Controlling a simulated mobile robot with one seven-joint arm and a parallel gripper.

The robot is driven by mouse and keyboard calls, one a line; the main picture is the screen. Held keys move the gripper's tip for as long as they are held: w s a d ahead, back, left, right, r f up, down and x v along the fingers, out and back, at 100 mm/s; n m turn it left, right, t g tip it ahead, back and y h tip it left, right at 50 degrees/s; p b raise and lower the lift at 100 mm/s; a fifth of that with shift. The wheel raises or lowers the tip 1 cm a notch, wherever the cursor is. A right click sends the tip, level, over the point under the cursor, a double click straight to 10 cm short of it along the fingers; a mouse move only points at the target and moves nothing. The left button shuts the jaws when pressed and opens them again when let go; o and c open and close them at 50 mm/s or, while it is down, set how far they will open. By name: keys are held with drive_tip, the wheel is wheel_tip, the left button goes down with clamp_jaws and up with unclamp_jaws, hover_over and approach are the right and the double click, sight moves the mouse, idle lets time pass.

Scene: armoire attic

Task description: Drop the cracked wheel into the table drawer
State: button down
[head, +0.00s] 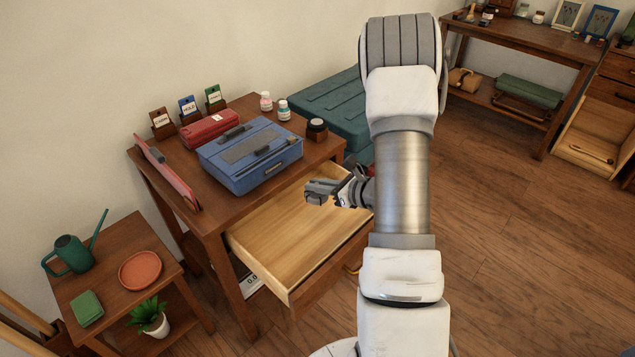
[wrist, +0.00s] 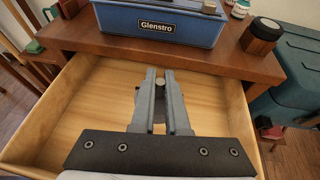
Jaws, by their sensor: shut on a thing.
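The table drawer (head: 270,233) is pulled open, and its bare wooden floor looks empty in the head view. It also fills the middle of the wrist view (wrist: 95,110). My gripper (head: 318,190) is over the open drawer, near its back right part. In the wrist view my gripper (wrist: 160,77) is shut on a small greyish round thing (wrist: 159,84) between its fingers, apparently the cracked wheel. Most of it is hidden by the fingers, and no crack can be made out.
A blue toolbox (head: 250,155) and a red case (head: 209,129) stand on the table above the drawer. A dark round jar (head: 317,130) stands near the table's right edge. A teal chest (head: 325,105) is behind to the right. A low side table (head: 110,290) stands at left.

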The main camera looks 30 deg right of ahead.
drive_tip(key=shift+f+b, duration=0.7)
drive_tip(key=shift+f, duration=0.85)
drive_tip(key=c, duration=0.8)
unclamp_jaws()
drive_tip(key=shift+c, duration=0.2)
drive_tip(key=p+v, duration=0.3)
drive_tip(key=v, duration=1.4)
drive_tip(key=shift+s, duration=0.25)
drive_tip(key=shift+r, duration=0.15)
